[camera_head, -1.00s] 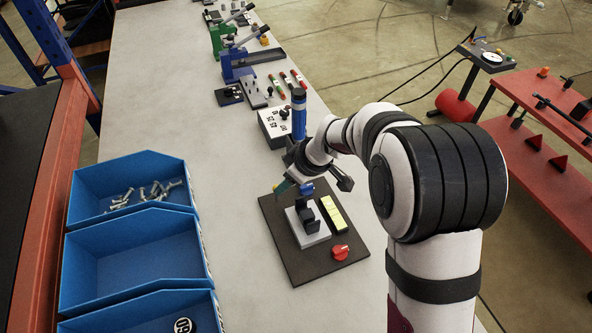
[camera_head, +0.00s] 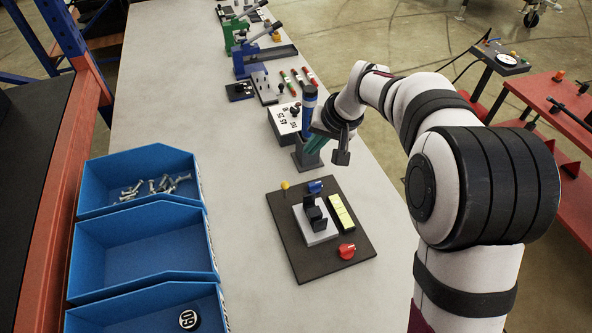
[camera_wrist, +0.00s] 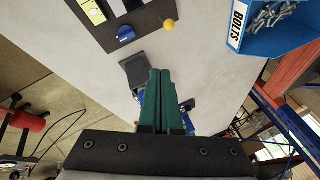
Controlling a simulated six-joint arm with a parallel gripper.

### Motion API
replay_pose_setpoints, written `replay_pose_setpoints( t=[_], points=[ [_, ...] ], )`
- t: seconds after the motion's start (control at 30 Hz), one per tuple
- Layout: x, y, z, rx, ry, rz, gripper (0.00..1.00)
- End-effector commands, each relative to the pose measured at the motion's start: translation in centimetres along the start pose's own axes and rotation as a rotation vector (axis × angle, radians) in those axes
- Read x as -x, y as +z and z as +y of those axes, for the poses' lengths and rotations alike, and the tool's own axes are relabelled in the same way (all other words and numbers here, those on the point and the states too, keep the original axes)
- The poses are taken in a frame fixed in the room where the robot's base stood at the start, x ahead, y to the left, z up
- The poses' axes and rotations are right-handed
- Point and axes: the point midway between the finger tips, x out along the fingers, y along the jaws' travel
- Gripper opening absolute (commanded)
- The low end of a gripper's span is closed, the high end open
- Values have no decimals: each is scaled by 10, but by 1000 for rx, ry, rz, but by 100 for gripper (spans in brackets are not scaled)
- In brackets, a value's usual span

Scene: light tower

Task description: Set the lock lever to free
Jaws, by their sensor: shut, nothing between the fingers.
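A dark board (camera_head: 350,262) lies on the table with a yellow ball-topped piece (camera_head: 285,186) at its far left corner, a blue knob (camera_head: 315,187) beside it and a red knob (camera_head: 347,251) at the near right. I cannot tell which is the lock lever. The yellow ball (camera_wrist: 169,25) and blue knob (camera_wrist: 125,34) also show in the wrist view. My gripper (camera_head: 311,150), with green fingers, is shut and empty. It is beyond the board, above a dark grey base (camera_wrist: 139,74), apart from the yellow ball.
A black fixture on a light plate (camera_head: 316,238) and a yellow block (camera_head: 341,211) sit on the board. Blue bins (camera_head: 140,255) stand to the left. A blue post (camera_head: 308,108) and a white labelled box (camera_head: 285,122) stand beyond.

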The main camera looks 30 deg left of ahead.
Motion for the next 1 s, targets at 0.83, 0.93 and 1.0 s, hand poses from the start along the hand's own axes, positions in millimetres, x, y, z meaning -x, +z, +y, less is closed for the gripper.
replay_pose_setpoints(
  t=[0.83, 0.93, 1.0],
  points=[
    [-108, 14, -4, -267, 13, 0, 0],
    [-110, 22, -6, -266, 13, 1, 0],
    [-110, 25, -6, -266, 13, 2, 0]
  ],
)
